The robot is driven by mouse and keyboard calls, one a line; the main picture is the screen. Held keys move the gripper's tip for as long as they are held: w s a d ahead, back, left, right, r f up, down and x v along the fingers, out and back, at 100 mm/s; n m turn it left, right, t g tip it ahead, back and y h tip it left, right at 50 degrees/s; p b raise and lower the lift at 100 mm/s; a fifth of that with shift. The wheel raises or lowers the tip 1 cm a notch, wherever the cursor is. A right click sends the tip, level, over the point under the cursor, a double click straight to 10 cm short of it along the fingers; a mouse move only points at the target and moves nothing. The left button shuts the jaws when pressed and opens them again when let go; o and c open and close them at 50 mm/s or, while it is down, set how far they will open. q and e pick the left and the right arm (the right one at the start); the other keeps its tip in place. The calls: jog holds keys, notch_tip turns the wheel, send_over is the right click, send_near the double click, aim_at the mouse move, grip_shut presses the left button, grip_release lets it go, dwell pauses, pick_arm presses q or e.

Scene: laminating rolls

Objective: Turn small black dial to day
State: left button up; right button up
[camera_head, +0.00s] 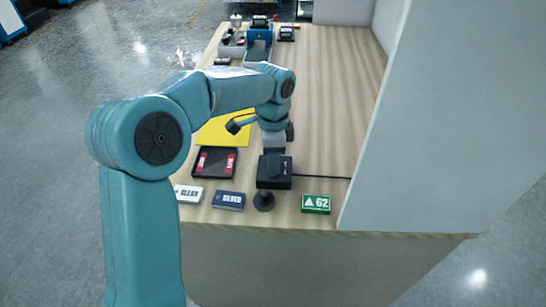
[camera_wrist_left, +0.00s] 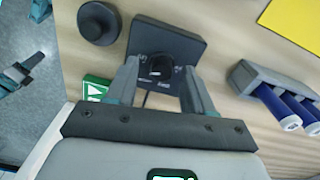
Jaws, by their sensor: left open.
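A small black dial (camera_wrist_left: 160,68) sits on a flat black box (camera_wrist_left: 178,42), with small white marks beside it that I cannot read. The box (camera_head: 275,172) also shows near the front of the table in the head view. My left gripper (camera_wrist_left: 160,72) is open in the left wrist view, one finger on each side of the dial. I cannot tell whether the fingers touch it. In the head view my left gripper (camera_head: 273,153) is just above and behind the box, pointing down. The dial is not clear in the head view.
A round black knob (camera_head: 264,200) stands in front of the box. A black tray (camera_head: 214,163) is left. A holder (camera_wrist_left: 262,82) with blue rolls is near my gripper. A wall (camera_head: 440,120) bounds the right.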

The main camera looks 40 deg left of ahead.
pick_arm(q)
jog(key=shift+a+f, duration=0.1)
jog(key=shift+f, duration=0.05)
grip_shut()
jog(key=shift+n, duration=0.3)
jog(key=n, duration=0.3)
jog(key=shift+n+p, duration=0.4)
jog(key=n, duration=1)
jog(key=shift+n, duration=2.6)
